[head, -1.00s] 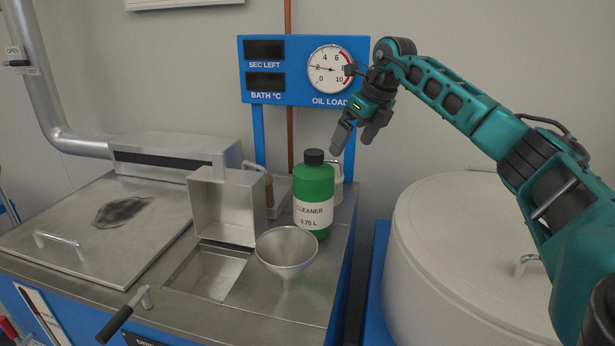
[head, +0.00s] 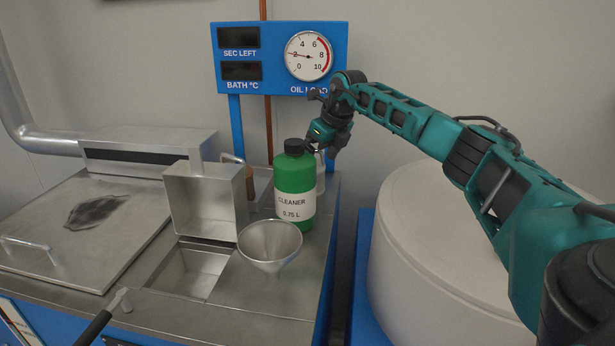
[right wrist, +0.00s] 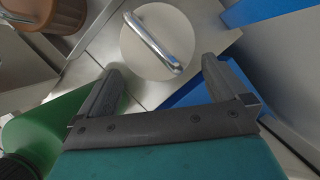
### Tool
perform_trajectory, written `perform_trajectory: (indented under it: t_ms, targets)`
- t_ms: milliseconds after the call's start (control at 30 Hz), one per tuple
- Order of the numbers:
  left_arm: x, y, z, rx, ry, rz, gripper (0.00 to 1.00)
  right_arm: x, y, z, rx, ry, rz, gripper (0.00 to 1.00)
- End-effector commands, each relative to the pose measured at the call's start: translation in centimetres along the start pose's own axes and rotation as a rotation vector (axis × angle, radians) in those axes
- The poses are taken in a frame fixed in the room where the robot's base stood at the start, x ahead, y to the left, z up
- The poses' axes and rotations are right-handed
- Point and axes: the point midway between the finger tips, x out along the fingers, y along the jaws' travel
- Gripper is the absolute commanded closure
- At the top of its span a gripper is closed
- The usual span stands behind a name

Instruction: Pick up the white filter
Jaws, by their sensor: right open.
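The white filter (head: 320,178) stands mostly hidden behind the green cleaner bottle in the head view. In the right wrist view it is a round white top (right wrist: 148,50) with a curved metal handle (right wrist: 158,42) across it. My right gripper (head: 318,146) is just above the filter, behind the bottle's cap. In the right wrist view the right gripper (right wrist: 160,66) is open and empty, with the filter ahead of the gap between its fingers. I cannot tell whether it touches the filter. My left gripper is not in view.
The green cleaner bottle (head: 294,185) stands close in front of the right gripper. A metal funnel (head: 269,243) and an open metal box (head: 205,200) are nearer. The blue gauge panel (head: 280,55) rises behind.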

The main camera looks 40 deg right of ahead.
Motion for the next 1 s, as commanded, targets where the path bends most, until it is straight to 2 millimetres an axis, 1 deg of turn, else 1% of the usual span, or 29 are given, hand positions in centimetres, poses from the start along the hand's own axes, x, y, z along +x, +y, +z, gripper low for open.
perform_trajectory:
  t_ms: [33,167,433,833,867,1000]
  targets:
    - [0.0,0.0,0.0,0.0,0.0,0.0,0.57,0.8,0.0,0.0,0.001,0.001,0.001,0.0]
    - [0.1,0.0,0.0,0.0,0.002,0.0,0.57,2.0,0.0,0.0,0.0,-0.001,0.0,0.0]
    - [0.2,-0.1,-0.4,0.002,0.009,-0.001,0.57,2.2,0.0,0.0,0.0,-0.001,-0.001,0.01]
    - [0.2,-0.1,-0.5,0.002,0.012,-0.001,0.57,2.1,0.0,0.0,0.0,-0.001,-0.001,0.39]
    - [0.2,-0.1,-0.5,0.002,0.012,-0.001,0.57,2.1,0.0,0.1,0.0,-0.003,-0.001,0.41]
    - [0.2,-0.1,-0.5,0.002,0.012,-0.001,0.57,2.1,0.0,0.1,0.0,-0.003,-0.001,0.41]
